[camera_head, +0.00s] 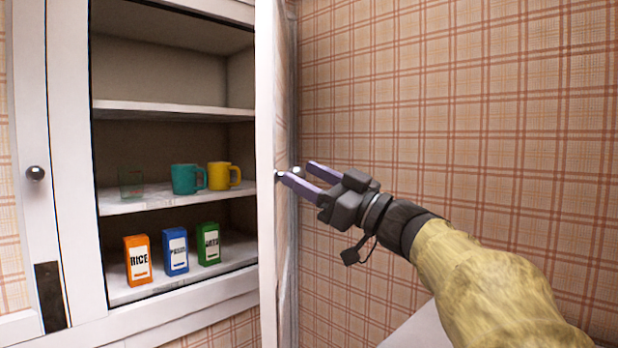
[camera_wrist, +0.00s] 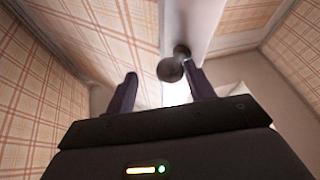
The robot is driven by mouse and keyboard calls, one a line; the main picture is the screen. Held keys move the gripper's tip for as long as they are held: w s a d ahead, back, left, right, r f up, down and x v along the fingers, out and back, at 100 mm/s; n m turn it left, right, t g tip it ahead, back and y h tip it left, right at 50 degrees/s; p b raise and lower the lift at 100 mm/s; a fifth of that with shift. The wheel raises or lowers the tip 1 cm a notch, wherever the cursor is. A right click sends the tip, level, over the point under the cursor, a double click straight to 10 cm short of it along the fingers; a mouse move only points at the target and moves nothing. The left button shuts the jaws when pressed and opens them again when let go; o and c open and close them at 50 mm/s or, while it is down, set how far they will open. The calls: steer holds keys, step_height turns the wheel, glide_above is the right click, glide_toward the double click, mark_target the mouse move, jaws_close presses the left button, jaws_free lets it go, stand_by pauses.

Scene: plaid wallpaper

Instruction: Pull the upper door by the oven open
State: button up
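The white upper cabinet door (camera_head: 266,120) stands swung open, seen nearly edge-on to the right of the cabinet opening. A small round metal knob (camera_head: 279,175) shows at the door. In the wrist view a dark round knob (camera_wrist: 171,69) appears between the fingers, close to the right one; I cannot tell whether they touch. My gripper (camera_head: 297,171) is beside the door, its two purple fingers spread apart. The fingers (camera_wrist: 162,88) are also apart in the wrist view, with nothing clamped between them. No oven is in view.
The open cabinet has shelves (camera_head: 150,107) holding teal (camera_head: 187,179) and yellow (camera_head: 218,176) mugs, a glass (camera_head: 131,183) and several boxes (camera_head: 175,252). A knob (camera_head: 36,173) sits on the left panel. The plaid wall (camera_head: 450,90) is bare on the right.

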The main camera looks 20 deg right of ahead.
steer(key=shift+f, duration=0.1)
steer(key=shift+s+d+f+b, duration=0.2)
steer(key=shift+d+f+b, duration=0.1)
steer(key=shift+f+b, duration=0.15)
steer(key=b+v, duration=0.7)
steer(key=v, duration=0.9)
steer(key=shift+s+r+b, duration=0.2)
steer(key=shift+s+b, duration=0.05)
steer(key=shift+b, duration=0.05)
steer(key=shift+d, duration=0.1)
